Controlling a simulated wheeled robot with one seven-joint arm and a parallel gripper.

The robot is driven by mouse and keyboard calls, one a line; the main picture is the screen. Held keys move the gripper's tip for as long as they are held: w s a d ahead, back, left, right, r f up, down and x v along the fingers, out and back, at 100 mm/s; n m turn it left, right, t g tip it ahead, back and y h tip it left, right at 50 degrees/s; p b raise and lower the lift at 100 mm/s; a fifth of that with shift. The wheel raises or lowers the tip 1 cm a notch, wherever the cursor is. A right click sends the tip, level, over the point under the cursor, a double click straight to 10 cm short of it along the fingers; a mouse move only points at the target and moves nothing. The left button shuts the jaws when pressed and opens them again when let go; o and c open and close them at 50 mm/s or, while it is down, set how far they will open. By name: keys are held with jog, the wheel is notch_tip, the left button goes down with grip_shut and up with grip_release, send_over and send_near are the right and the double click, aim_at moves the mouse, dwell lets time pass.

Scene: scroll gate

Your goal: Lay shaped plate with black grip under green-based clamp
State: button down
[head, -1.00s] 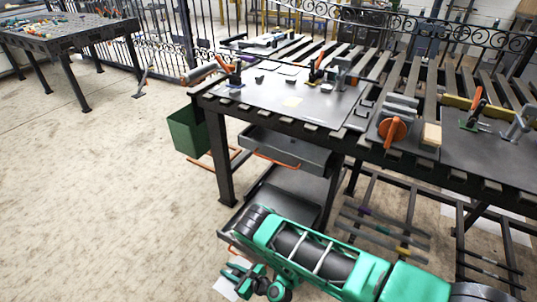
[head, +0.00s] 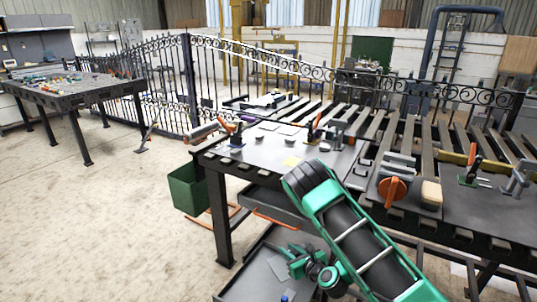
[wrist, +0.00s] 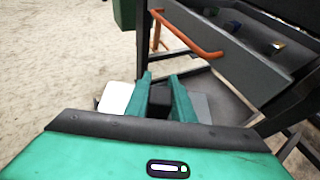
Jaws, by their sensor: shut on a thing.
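My gripper (head: 294,258) is low in front of the workbench, over the lower shelf. In the wrist view its two green fingers (wrist: 165,95) are shut on a black grip (wrist: 159,103). The plate shows pale on the left (wrist: 117,96) and grey on the right of the fingers; my wrist hides much of its outline. In the head view part of the plate (head: 277,267) shows beside the fingers. The green-based clamp (head: 469,172), with an orange handle, stands on the bench top at the right, well away from my gripper.
An open drawer (head: 272,205) with an orange handle (wrist: 190,36) juts out above my gripper. Other orange-handled clamps stand on the left bench (head: 265,153). An orange disc tool (head: 392,189) and a tan block (head: 431,194) lie left of the green-based clamp. A green bin (head: 187,188) is left.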

jog(key=s+d+r+m+t+h, duration=0.1)
jog(key=d+r+m+h, duration=0.1)
jog(key=d+r, duration=0.6)
jog(key=s+d+r+m+h, duration=0.2)
jog(key=d+r, duration=0.6)
jog(key=d, duration=0.5)
jog(key=shift+s+d+r+m+t+h, duration=0.35)
jog(key=shift+m+h, duration=0.45)
jog(key=shift+h, duration=0.3)
